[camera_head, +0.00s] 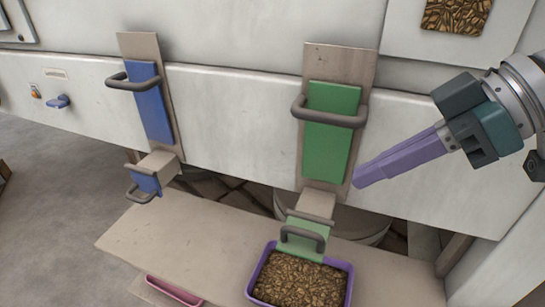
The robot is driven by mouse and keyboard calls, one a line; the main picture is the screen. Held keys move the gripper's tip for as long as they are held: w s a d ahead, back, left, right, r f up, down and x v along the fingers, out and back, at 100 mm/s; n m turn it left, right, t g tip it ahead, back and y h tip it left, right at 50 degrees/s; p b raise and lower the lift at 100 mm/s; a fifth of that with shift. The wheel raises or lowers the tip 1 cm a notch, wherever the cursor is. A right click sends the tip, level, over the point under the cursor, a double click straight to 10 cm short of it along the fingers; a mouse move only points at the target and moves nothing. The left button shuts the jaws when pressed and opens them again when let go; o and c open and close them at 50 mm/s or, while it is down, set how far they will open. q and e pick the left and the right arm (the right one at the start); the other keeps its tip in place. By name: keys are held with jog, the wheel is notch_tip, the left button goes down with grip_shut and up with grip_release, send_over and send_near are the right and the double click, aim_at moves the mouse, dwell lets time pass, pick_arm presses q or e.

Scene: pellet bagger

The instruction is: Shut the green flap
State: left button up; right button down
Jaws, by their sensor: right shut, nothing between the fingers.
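A pale green flap (300,248) with a grey bar handle (303,234) is at the end of a short beige spout (316,205), slanting down over the back edge of a purple tray of brown pellets. Above it, a darker green panel (328,150) with its own grey bar handle (328,117) is on an upright beige board. My right gripper (362,178) has purple fingers, shut and empty. It is just right of the green panel's lower part, above and right of the flap, and appears apart from both. My left gripper is out of view.
The purple tray (350,283) stands on a beige shelf (215,235). A blue panel (152,108) and blue flap (147,183) with handles are to the left. A pink tray (172,290) is low in front. A round bin (358,226) is behind the shelf.

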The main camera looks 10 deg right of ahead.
send_over(294, 228)
jog(key=s+d, duration=0.1)
jog(key=d, duration=0.2)
notch_tip(294, 228, down, 5)
jog(key=shift+s+a+f, duration=0.1)
notch_tip(294, 228, down, 3)
jog(key=shift+a+r, duration=0.1)
jog(key=shift+r, duration=0.05)
jog(key=shift+s+f+b, duration=0.1)
jog(key=shift+f+b, duration=0.2)
jog(key=shift+f, duration=0.45)
